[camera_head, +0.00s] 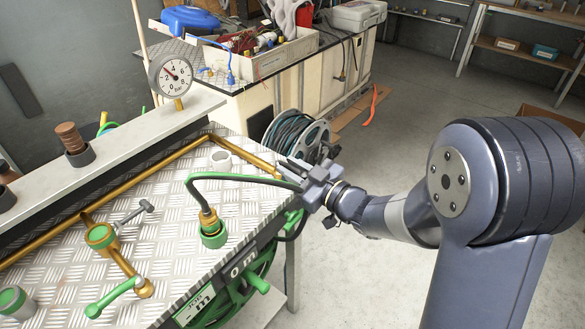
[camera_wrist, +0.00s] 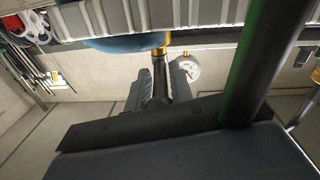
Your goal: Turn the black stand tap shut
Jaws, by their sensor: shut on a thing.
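My gripper (camera_head: 312,188) is shut on the end of a black hose (camera_head: 240,178), beyond the bench's right edge. In the wrist view, a dark piece with a brass tip (camera_wrist: 162,46) sits between the jaws (camera_wrist: 163,88). The hose arches left to a brass and green coupling (camera_head: 212,228) on the bench. A dark grey tap handle (camera_head: 135,212) sticks out beside a green-topped brass fitting (camera_head: 101,238), left of and apart from my gripper. A green lever (camera_head: 112,296) is nearer the front. I cannot tell for sure which part is the black stand tap.
A pressure gauge (camera_head: 171,76) stands behind. A green hose reel (camera_head: 235,300) is below the front edge; another reel (camera_head: 297,135) stands beyond. Open floor lies right.

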